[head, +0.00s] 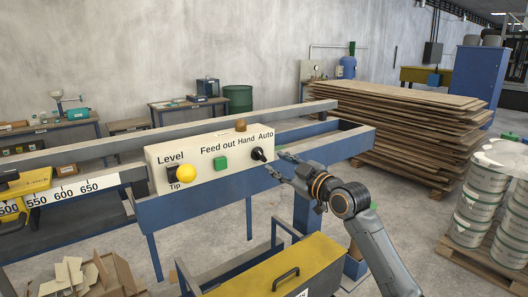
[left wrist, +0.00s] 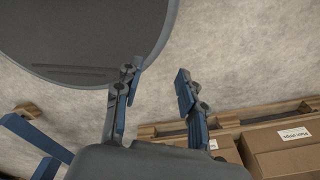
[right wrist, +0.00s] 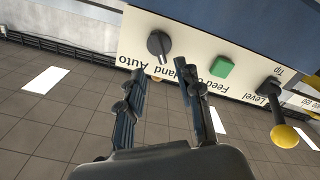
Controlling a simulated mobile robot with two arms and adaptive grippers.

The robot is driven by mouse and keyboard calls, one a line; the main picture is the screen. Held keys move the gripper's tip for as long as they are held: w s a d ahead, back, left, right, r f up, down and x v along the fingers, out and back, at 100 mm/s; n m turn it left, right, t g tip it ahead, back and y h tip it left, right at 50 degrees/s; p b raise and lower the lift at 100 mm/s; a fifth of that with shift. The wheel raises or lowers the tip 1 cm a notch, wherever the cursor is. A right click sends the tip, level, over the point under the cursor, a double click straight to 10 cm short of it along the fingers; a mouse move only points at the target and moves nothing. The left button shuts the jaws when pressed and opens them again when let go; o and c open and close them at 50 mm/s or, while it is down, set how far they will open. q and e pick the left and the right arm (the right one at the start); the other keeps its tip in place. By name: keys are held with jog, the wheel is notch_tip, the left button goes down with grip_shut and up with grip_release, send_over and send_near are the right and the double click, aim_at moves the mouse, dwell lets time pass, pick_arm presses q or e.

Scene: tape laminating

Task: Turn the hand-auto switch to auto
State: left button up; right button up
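The hand-auto switch (head: 259,154) is a black rotary knob at the right end of the cream control panel (head: 204,183), under the printed words Hand and Auto. It also shows in the right wrist view (right wrist: 158,43), where its ridge points down and slightly right, seemingly toward the Hand side. My right gripper (head: 277,163) is open and empty, just right of the knob in the head view. In the right wrist view my right gripper (right wrist: 159,72) has its fingertips short of the knob, which shows beyond the gap between them. My left gripper (left wrist: 156,73) is open and empty.
A green button (head: 221,164) and a yellow knob (head: 187,173) sit left of the switch on the panel. A blue beam (head: 204,201) runs under the panel. A yellow box with a handle (head: 270,270) stands in front. Stacked boards (head: 420,115) lie behind.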

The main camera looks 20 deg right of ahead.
aim_at(262, 155)
jog(key=p+x, duration=0.1)
jog(key=x, duration=0.4)
jog(key=shift+w+a, duration=0.1)
jog(key=shift+w, duration=0.25)
jog(key=shift+w+a+p, duration=0.1)
jog(key=shift+w+p, duration=0.2)
jog(key=shift+w+a, duration=0.2)
jog(key=shift+w, duration=0.2)
pick_arm(q)
jog(key=shift+w+a+r, duration=0.2)
jog(key=shift+w+r, duration=0.35)
jog(key=shift+r, duration=0.05)
jog(key=shift+w+a+r, duration=0.2)
jog(key=shift+w+r, duration=0.35)
pick_arm(e)
grip_shut()
